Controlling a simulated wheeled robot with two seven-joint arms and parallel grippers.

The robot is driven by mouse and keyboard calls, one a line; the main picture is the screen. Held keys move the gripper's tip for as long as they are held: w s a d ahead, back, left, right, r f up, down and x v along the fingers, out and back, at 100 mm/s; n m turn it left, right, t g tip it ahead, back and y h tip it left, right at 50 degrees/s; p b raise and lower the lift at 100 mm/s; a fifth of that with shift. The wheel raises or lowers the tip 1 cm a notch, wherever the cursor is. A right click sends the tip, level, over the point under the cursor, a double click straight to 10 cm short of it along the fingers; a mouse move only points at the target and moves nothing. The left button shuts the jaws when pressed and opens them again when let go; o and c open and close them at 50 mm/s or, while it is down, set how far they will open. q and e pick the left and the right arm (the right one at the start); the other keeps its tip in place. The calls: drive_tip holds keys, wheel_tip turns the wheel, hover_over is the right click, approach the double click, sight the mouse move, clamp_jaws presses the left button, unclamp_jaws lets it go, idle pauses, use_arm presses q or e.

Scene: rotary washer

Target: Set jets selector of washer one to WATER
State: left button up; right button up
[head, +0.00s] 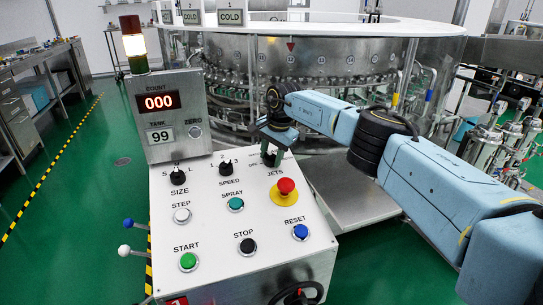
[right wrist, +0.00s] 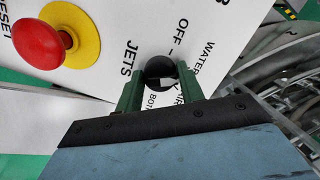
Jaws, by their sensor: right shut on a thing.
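The jets selector (right wrist: 158,68) is a black round knob on the white control panel (head: 215,240), above the JETS label. In the right wrist view OFF, WATER, AIR and BOTH are printed around it. My right gripper (right wrist: 161,86) is shut on this knob, with one green finger on each side. The fingers hide part of the knob and of the labels, and I cannot tell for sure where its pointer stands. In the head view the right gripper (head: 270,148) reaches the panel's upper right corner from the right. My left gripper is not in view.
A red emergency button (head: 286,187) on a yellow disc sits just below the jets selector. SIZE (head: 178,177) and SPEED (head: 226,168) knobs are to its left, with several push buttons below. A count display (head: 159,102) reads 000. The rotary washer (head: 310,65) stands behind.

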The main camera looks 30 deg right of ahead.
sight(271, 155)
idle(0.4)
drive_tip(key=o, duration=1)
drive_tip(key=shift+c, duration=0.2)
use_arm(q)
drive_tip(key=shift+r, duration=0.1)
use_arm(e)
drive_tip(key=shift+r, duration=0.1)
drive_tip(key=shift+r, duration=0.35)
drive_tip(key=p+v, duration=0.2)
drive_tip(key=v, duration=0.2)
drive_tip(key=shift+s+r, duration=0.15)
drive_tip(key=shift+r, duration=0.25)
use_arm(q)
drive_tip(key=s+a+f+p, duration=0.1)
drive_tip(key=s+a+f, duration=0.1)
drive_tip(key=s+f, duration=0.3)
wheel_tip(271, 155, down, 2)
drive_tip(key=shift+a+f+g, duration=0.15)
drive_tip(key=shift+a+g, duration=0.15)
use_arm(e)
drive_tip(key=v, duration=0.7)
drive_tip(key=shift+r, duration=0.3)
drive_tip(key=shift+s, duration=0.15)
